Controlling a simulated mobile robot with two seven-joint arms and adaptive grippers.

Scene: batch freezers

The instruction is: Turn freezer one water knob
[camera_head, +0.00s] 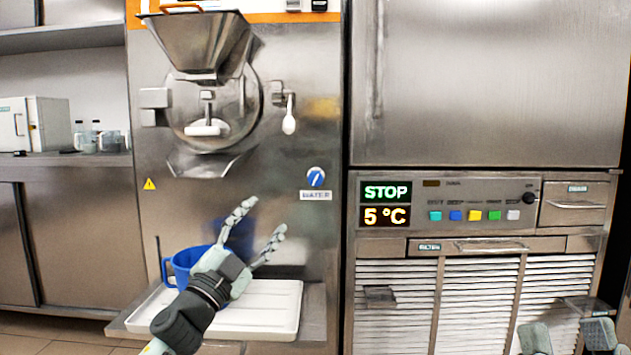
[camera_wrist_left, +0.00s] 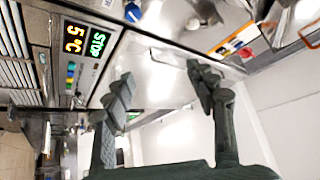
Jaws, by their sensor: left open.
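The blue and white water knob (camera_head: 316,177) sits on the steel front of the batch freezer, just above the label WATER (camera_head: 316,195). A blue and white round part at the top of the left wrist view (camera_wrist_left: 132,12) looks like the same knob. My left gripper (camera_head: 262,220) is open and empty, below and left of the knob and apart from it. Its two spread fingers also show in the left wrist view (camera_wrist_left: 161,70). My right gripper (camera_head: 567,330) shows partly at the bottom right, fingers apart and nothing visible between them.
A blue jug (camera_head: 180,270) stands on the white tray (camera_head: 285,300) behind my left gripper. The freezer's hopper (camera_head: 197,40) and a white-handled lever (camera_head: 289,122) are above. A control panel (camera_head: 450,203) reading STOP and 5 °C is to the right.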

